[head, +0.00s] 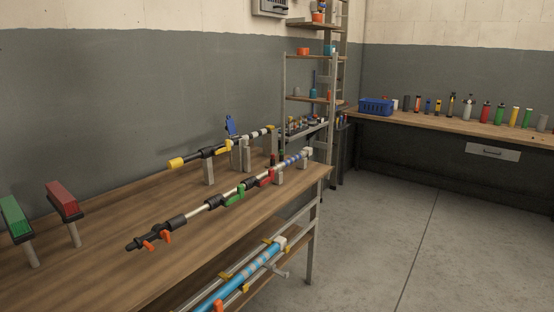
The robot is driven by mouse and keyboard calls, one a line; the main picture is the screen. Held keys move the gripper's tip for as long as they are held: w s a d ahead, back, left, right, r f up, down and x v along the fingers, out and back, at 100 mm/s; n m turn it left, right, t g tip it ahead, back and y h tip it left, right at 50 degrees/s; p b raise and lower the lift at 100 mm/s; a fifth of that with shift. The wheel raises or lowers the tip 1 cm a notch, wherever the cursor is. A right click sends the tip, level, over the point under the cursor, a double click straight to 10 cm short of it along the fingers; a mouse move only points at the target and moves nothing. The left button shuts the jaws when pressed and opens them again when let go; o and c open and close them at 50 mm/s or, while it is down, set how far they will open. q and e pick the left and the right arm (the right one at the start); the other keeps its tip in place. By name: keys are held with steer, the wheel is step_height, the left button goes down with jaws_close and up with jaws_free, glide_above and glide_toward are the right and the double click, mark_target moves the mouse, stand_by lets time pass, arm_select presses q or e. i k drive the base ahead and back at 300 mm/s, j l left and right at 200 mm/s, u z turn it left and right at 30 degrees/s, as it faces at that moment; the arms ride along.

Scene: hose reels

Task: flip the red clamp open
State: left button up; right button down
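A small red clamp (265,178) sits on the front rod (218,199), toward its far end. It is small in view, and I cannot tell whether it is shut or open. A green clamp (235,197) sits on the same rod, nearer and to its left. A larger red block (62,198) stands on a grey post at the left of the bench, next to a green block (14,217) on a similar post. Neither of my grippers is in view.
The wooden bench (95,285) carries a rear rod with yellow parts (177,162) and an upright blue lever (230,125). Orange levers (166,237) hang near the front rod's near end. Blue tubing (240,275) lies on the lower shelf. The floor (400,240) to the right is clear.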

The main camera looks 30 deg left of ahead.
mark_target(271, 178)
steer(key=i+u, duration=0.45)
steer(key=i+l+u, duration=0.1)
steer(key=i+u, duration=0.15)
steer(key=u, duration=0.2)
steer(key=i+l+u, duration=0.25)
steer(key=u, duration=0.2)
steer(key=i+l+u, duration=0.3)
steer(key=u, duration=0.15)
steer(key=i+l+u, duration=0.4)
steer(key=l+u, duration=0.2)
steer(key=i+l+u, duration=0.15)
steer(key=l+u, duration=0.15)
